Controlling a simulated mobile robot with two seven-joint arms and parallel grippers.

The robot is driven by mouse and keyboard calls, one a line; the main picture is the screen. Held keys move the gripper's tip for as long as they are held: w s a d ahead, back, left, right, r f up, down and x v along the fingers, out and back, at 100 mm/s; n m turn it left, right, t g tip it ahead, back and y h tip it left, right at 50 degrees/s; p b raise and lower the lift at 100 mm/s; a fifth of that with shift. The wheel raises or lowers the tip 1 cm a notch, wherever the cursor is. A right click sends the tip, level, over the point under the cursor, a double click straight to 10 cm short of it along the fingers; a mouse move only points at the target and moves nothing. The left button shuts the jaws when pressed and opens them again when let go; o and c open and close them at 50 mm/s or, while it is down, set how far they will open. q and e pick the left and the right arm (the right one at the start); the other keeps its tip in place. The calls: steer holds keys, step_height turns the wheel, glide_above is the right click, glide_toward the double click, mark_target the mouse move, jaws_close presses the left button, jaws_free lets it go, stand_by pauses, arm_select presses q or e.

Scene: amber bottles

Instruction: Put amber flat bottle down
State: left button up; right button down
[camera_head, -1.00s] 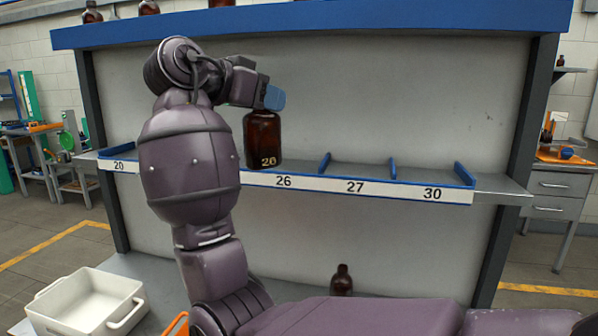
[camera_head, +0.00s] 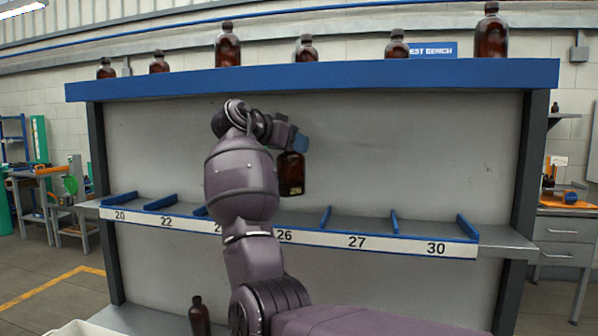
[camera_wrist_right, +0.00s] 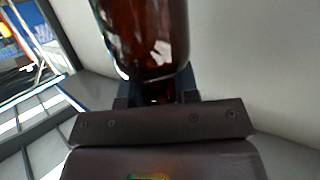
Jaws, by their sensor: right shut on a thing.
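My right gripper (camera_head: 299,144) is shut on the amber flat bottle (camera_head: 291,174), gripping it at its top. The bottle hangs upright in front of the grey back panel, above the shelf near the slot marked 26. It bears a pale number, too small to read surely. In the right wrist view, the bottle (camera_wrist_right: 150,40) fills the upper middle, with its neck between the gripper's fingers (camera_wrist_right: 157,98). The numbered shelf (camera_head: 357,242) has blue dividers; my right arm hides part of its middle. My left gripper is not in view.
Several amber bottles stand along the blue top ledge (camera_head: 330,76). Another amber bottle (camera_head: 199,316) stands low, left of my arm. A white bin (camera_head: 75,328) shows at the bottom left.

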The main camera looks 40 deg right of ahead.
step_height(320, 180, down, 7)
steer(key=w+d, duration=0.2)
steer(key=shift+d, duration=0.3)
stand_by(0.3)
steer(key=shift+w+f, duration=0.1)
steer(key=shift+f, duration=0.05)
steer(key=c, duration=0.9)
jaws_free()
steer(key=shift+o, duration=0.2)
steer(key=v, duration=1.2)
steer(key=shift+r, duration=0.25)
